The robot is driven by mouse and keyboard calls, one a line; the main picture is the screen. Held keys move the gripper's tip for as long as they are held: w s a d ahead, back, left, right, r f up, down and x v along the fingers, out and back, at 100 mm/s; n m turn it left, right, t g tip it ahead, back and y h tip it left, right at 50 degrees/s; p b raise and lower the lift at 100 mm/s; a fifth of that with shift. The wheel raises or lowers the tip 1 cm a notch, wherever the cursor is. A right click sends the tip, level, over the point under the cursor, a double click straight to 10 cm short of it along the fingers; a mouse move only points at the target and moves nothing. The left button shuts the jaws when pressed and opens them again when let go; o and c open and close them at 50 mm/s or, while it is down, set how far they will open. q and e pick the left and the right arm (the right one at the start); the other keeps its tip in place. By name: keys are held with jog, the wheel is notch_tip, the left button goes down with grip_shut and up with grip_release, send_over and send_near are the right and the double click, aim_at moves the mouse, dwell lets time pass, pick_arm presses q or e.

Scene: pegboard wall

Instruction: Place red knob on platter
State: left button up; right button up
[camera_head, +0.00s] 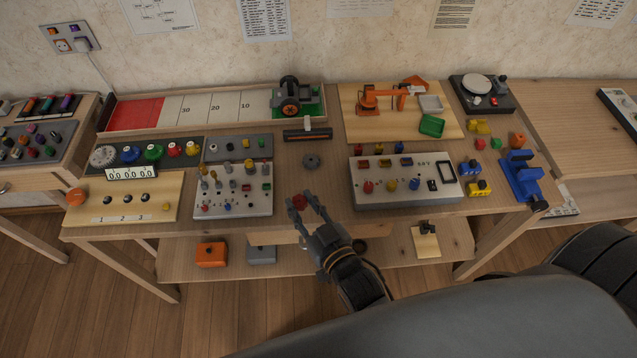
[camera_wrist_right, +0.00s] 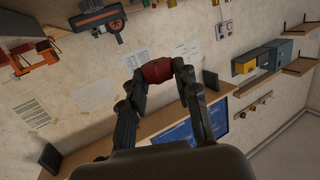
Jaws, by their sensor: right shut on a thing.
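My right gripper (camera_head: 305,205) is shut on the red knob (camera_head: 299,202), above the front edge of the table. In the right wrist view the red knob (camera_wrist_right: 157,71) sits between the fingertips of the right gripper (camera_wrist_right: 158,74). A pale round platter (camera_head: 477,86) lies on a dark square base (camera_head: 468,103) at the back right of the table, well apart from the gripper. A small red part shows at the front of that base. My left gripper is not in view.
A white panel with knobs (camera_head: 405,200) and an orange robot-arm model on a wooden board (camera_head: 357,127) lie between the gripper and platter. A blue stand (camera_head: 519,178) is at the right front.

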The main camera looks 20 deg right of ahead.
aim_at(316, 194)
jog(key=w+d+f+b, duration=0.2)
jog(key=w+f, duration=0.1)
jog(key=w+d+f+b, duration=0.1)
jog(key=w+b, duration=0.1)
jog(key=shift+w+d+f, duration=0.15)
jog(key=shift+d, duration=0.1)
jog(key=f+b, duration=0.1)
jog(key=w+d+f+b, duration=0.1)
jog(key=w+f+b, duration=0.1)
jog(key=shift+w+d+b, duration=0.1)
jog(key=shift+d+b, duration=0.2)
jog(key=shift+b, duration=0.05)
jog(key=shift+w+d+f, duration=0.1)
jog(key=shift+w+f, duration=0.05)
jog(key=shift+w+d+f+b, duration=0.15)
jog(key=shift+w+b, duration=0.1)
jog(key=shift+b, duration=0.15)
jog(key=shift+w+d+f+b, duration=0.1)
jog(key=shift+f+b, duration=0.1)
jog(key=shift+b, duration=0.1)
notch_tip(316, 194, down, 4)
jog(key=b, duration=0.4)
jog(key=shift+w+d+r, duration=0.1)
jog(key=shift+w+r, duration=0.05)
jog(key=shift+r, duration=0.2)
